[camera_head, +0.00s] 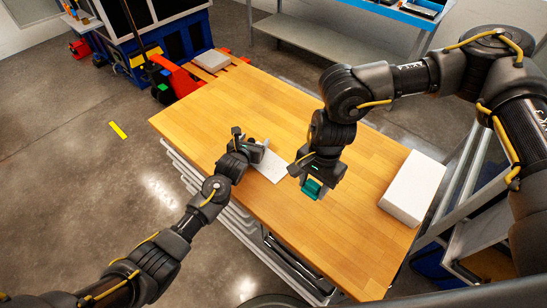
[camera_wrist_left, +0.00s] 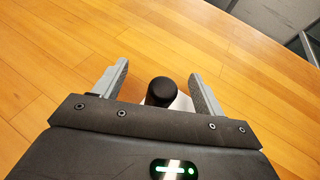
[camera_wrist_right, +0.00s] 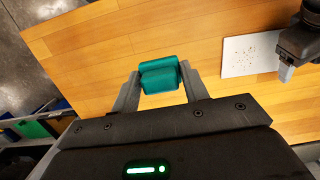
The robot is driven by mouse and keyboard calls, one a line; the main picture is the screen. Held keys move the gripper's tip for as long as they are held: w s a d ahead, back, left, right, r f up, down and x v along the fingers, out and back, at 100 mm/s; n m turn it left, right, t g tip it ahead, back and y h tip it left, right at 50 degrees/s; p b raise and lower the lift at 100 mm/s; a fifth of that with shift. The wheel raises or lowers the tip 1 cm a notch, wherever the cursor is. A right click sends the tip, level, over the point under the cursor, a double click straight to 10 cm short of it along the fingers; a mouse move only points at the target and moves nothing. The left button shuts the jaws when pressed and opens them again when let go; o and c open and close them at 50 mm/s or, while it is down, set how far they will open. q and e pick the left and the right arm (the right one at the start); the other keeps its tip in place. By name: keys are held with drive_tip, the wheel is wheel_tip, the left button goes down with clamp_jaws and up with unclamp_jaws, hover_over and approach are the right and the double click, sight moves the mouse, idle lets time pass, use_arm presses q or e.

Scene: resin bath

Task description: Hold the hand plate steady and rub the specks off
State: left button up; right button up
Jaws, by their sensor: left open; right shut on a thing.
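The hand plate (camera_head: 274,169) is a flat white plate on the wooden table, partly under my left gripper (camera_head: 258,148). In the right wrist view the plate (camera_wrist_right: 246,56) shows a scatter of small dark specks. In the left wrist view a black round-topped knob (camera_wrist_left: 161,91) stands between the open left fingers, with a gap on each side. A bit of white shows behind the knob. My right gripper (camera_head: 310,186) is shut on a teal block (camera_wrist_right: 160,76) and holds it to the right of the plate, apart from it.
The wooden table (camera_head: 230,100) is mostly clear. A white block (camera_head: 413,187) lies at its right end. A red pallet jack (camera_head: 180,80) and a blue cabinet (camera_head: 160,40) stand beyond the far left edge. A shelf bench (camera_head: 330,45) is behind.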

use_arm(q)
drive_tip(key=o, duration=0.6)
drive_tip(key=shift+c, duration=0.2)
drive_tip(key=v, duration=1.2)
drive_tip(key=shift+f, duration=0.15)
